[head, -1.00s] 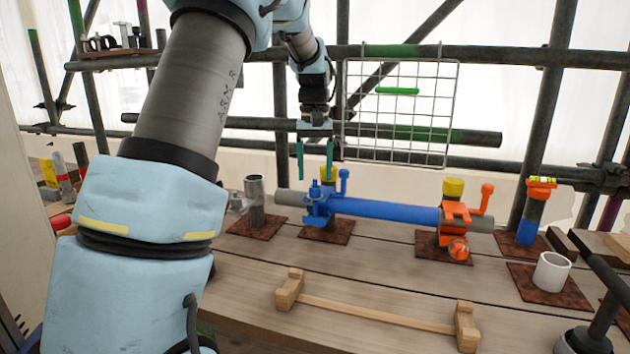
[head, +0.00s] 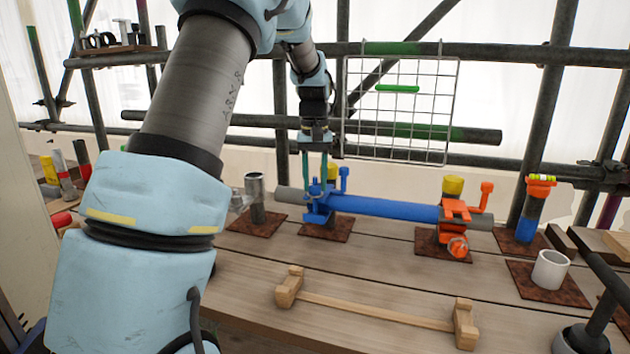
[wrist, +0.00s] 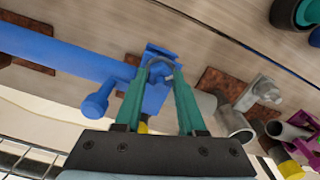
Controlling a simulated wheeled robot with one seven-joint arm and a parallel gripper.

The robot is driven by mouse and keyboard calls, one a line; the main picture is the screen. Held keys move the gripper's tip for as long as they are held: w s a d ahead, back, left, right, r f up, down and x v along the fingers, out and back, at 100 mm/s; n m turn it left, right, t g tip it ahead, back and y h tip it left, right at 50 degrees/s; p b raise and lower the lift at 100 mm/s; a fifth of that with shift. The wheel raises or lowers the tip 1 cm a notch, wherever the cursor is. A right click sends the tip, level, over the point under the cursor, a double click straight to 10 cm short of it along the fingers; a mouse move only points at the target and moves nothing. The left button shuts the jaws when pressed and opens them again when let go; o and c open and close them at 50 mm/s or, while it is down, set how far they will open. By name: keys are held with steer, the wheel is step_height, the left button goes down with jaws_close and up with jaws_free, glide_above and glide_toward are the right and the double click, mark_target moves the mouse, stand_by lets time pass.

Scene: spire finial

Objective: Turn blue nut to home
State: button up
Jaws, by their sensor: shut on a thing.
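My gripper (head: 315,183) points down at the left end of the blue tube (head: 385,209), over the blue clamp (head: 318,211). Its two teal fingers are around the blue nut (head: 314,189) on top of this clamp and are shut on it. In the wrist view the gripper (wrist: 161,76) reaches over the blue clamp (wrist: 155,98), with a grey curved piece between the fingertips. The fingers partly hide the nut, so its exact angle cannot be told. A blue knobbed post (wrist: 95,104) stands beside the clamp.
An orange clamp (head: 456,212) holds the tube's right end. A short grey pipe post (head: 256,198) stands left of the clamp. A wire grid (head: 400,112) hangs behind. A wooden piece with end blocks (head: 375,314) lies in front on the planks.

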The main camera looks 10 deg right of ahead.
jaws_close()
steer(key=m+p, duration=0.1)
steer(key=m, duration=0.3)
steer(key=shift+r, duration=0.1)
steer(key=shift+m+p, duration=0.5)
steer(key=shift+m, duration=1.3)
steer(key=o, duration=0.7)
jaws_free()
